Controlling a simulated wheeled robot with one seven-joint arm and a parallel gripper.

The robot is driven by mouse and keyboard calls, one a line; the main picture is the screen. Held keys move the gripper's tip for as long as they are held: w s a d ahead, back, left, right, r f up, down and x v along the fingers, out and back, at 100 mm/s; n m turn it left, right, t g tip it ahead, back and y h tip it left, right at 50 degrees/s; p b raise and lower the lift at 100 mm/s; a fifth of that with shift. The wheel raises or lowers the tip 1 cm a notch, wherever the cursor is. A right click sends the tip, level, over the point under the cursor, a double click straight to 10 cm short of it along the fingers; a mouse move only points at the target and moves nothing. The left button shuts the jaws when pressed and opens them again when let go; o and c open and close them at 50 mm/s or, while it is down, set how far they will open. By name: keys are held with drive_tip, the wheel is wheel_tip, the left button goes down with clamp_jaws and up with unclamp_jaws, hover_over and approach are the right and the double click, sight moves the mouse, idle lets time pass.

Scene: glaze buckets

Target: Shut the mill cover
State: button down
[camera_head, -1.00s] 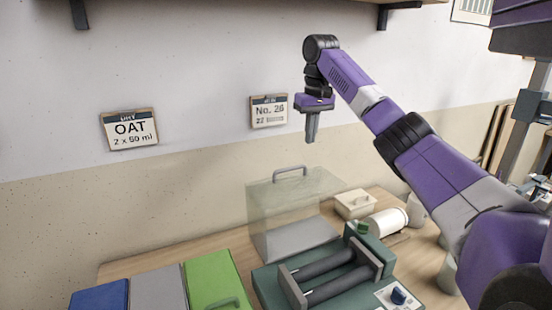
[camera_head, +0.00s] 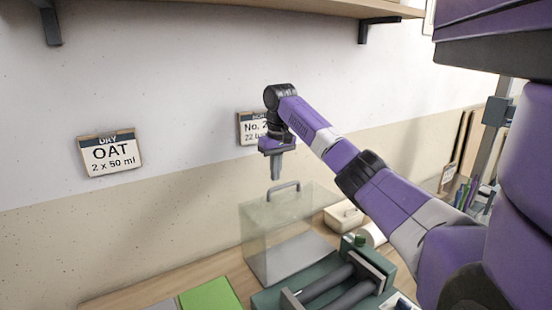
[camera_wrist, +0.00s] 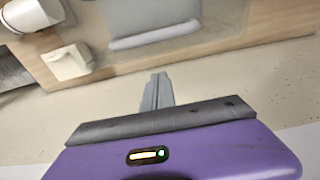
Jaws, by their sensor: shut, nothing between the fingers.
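The mill (camera_head: 262,299) is a green base with dark rollers (camera_head: 326,283), low in the head view. Its clear cover (camera_head: 262,232) stands raised behind the rollers, with the rollers uncovered. A grey bar handle (camera_head: 284,188) is on the cover's upper edge. The handle also shows as a pale bar in the wrist view (camera_wrist: 155,36). My gripper (camera_head: 276,176) is shut and empty, pointing down just above the handle in the head view; its depth relative to the handle is hard to judge. Its closed fingers show in the wrist view (camera_wrist: 157,84), apart from the handle.
A cream lidded box (camera_head: 343,217) and a white jar (camera_head: 373,234) stand right of the cover. A green-lidded bin (camera_head: 211,295) is at the front left. A wall shelf (camera_head: 230,8) hangs above. Signs (camera_head: 110,153) are on the wall behind.

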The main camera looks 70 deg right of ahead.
sight(281, 192)
drive_tip(key=shift+s+a+f+p, duration=0.1)
drive_tip(key=shift+s+a+p, duration=0.45)
drive_tip(key=shift+s+a, duration=0.85)
drive_tip(key=shift+s+d, duration=0.15)
drive_tip(key=shift+s, duration=0.05)
